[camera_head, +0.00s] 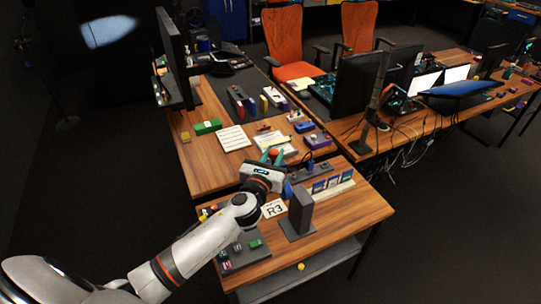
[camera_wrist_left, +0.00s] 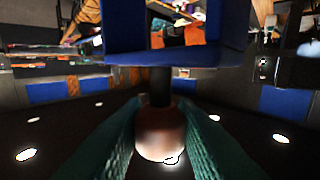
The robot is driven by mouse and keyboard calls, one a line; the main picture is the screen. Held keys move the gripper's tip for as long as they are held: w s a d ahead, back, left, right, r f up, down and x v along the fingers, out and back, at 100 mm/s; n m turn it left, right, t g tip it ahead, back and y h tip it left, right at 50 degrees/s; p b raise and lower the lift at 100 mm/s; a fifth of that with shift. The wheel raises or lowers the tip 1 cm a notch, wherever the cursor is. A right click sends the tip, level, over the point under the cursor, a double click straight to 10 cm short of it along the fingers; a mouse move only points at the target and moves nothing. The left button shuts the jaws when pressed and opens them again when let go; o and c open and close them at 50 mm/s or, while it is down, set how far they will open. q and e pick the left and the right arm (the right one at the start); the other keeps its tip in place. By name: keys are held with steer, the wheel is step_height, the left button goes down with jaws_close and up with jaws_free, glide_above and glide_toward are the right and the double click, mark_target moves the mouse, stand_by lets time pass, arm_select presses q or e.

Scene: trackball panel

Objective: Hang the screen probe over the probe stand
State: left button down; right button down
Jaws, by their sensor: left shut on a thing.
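My left gripper (camera_head: 272,154) is above the back part of the near wooden table, its teal fingers pointing away from me. It is shut on a reddish-orange rounded end (camera_head: 273,151), which I take to be the screen probe's. In the left wrist view this end (camera_wrist_left: 160,135) sits between the fingers (camera_wrist_left: 158,140), with a dark shaft (camera_wrist_left: 159,85) beyond it and a blue block-like part (camera_wrist_left: 175,50) past that. A dark grey upright on a flat base, seemingly the probe stand (camera_head: 301,208), stands to the right and nearer me. My right gripper is not in view.
An R3 card (camera_head: 273,208) lies beside the upright. A rack of small panels (camera_head: 331,186) stands to its right. A dark tray with small blocks (camera_head: 243,253) is at the front left. Papers and boxes crowd the farther desk (camera_head: 205,170). Bare wood shows at the front right.

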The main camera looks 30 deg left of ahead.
arm_select(q)
steer(key=shift+w+d+b, duration=1.05)
steer(key=shift+w+d, duration=2.85)
steer(key=shift+w, duration=1.1)
steer(key=shift+s+a+f+b, duration=0.15)
steer(key=shift+f+b, duration=2.35)
steer(key=shift+f, duration=0.6)
steer(key=shift+s+a+f+b, duration=0.1)
steer(key=shift+s+f+b, duration=0.1)
steer(key=shift+f+b, duration=2.65)
steer(key=shift+s+a+f+b, duration=0.15)
steer(key=shift+f+b, duration=2.05)
steer(key=shift+f, duration=1.15)
